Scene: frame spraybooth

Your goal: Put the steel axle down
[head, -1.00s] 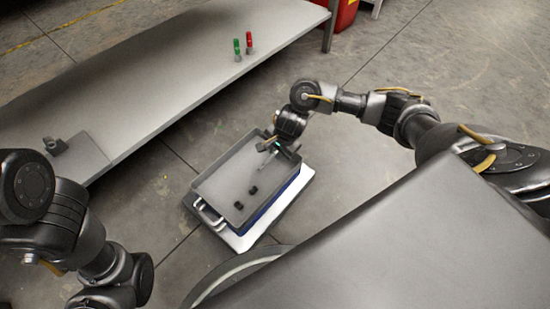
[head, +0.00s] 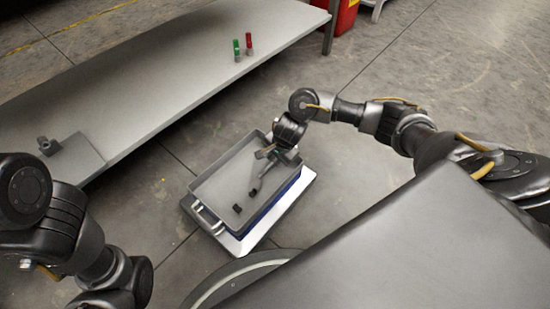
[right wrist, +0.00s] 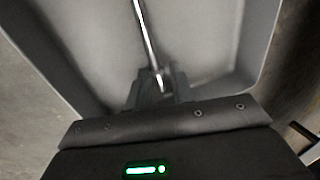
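The steel axle (right wrist: 147,40) is a thin shiny rod. In the right wrist view its near end lies between the fingertips of my right gripper (right wrist: 160,88), which look closed on it. The rod points away over the grey inside of a tray. In the head view my right gripper (head: 268,158) reaches into the far right part of the grey tray (head: 205,183). The axle is small there and points down toward the tray floor; I cannot tell whether it touches. My left gripper is out of view; only my left arm shows.
Two small dark pieces lie in the tray, one (head: 237,208) clear of the gripper. The tray sits on a white-edged base on the floor. A long grey bench (head: 120,85) carries a green marker (head: 237,49), a red one (head: 249,43) and a grey block (head: 48,146).

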